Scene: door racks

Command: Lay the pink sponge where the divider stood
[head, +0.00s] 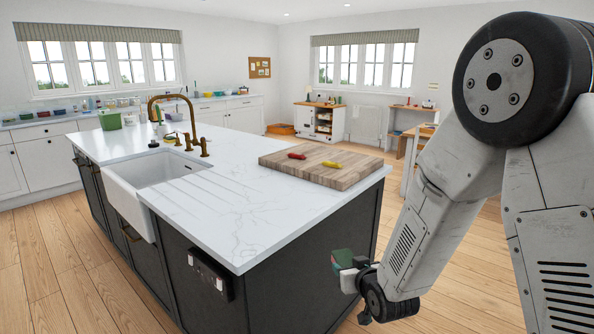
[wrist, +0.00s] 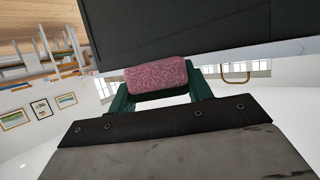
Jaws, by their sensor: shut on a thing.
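The pink sponge (wrist: 157,76) is speckled and block-shaped. In the wrist view it sits between the two green fingers of my gripper (wrist: 158,84), which is shut on it. In the head view my gripper (head: 347,264) is low in front of the island's right part, below the worktop level; the sponge can hardly be made out there. I cannot make out a divider or the place where it stood in either view.
The kitchen island (head: 225,205) has a white worktop, a sink (head: 150,172) and a brass tap (head: 180,105). A green container (head: 110,120) stands at the back. Wooden floor (head: 45,250) lies open at left.

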